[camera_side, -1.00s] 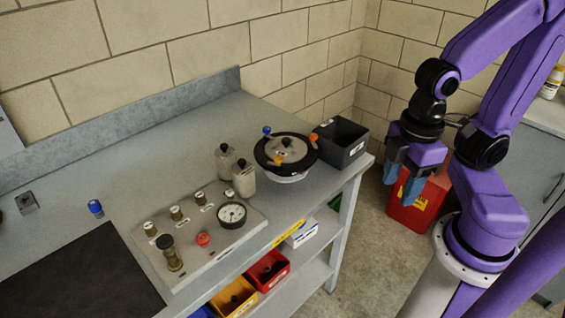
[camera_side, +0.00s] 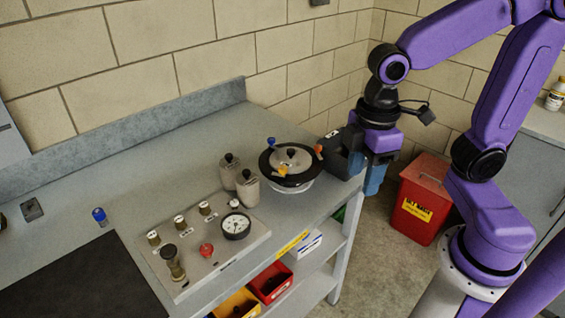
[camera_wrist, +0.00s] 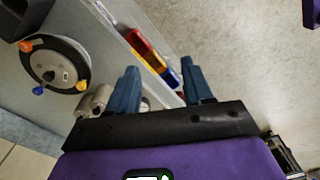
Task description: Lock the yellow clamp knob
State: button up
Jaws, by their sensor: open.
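The yellow clamp knob (camera_side: 283,171) sits on the front rim of the round black-rimmed pot (camera_side: 291,183) on the bench. It also shows in the wrist view (camera_wrist: 82,85), on the right side of the rim. A blue knob (camera_side: 271,142) and an orange knob (camera_side: 319,149) sit elsewhere on the same rim. My gripper (camera_side: 374,178) hangs to the right of the pot, by the bench's right end, with its blue fingers pointing down. In the wrist view its fingers (camera_wrist: 158,70) are apart with nothing between them, and the yellow knob lies to their left.
A dark open bin (camera_side: 334,148) stands between the pot and my gripper, partly hidden by it. Two grey bottles (camera_side: 238,178) and a gauge panel (camera_side: 215,250) stand left of the pot. A red container (camera_side: 425,205) is on the floor. The back of the bench is clear.

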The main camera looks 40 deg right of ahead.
jog(key=w+a+r, duration=0.1)
jog(key=w+r, duration=0.2)
jog(key=w, duration=1.1)
send_near(283, 167)
notch_tip(283, 167, down, 8)
jog(key=shift+w+a+f, duration=0.1)
jog(key=shift+a, duration=0.05)
grip_shut()
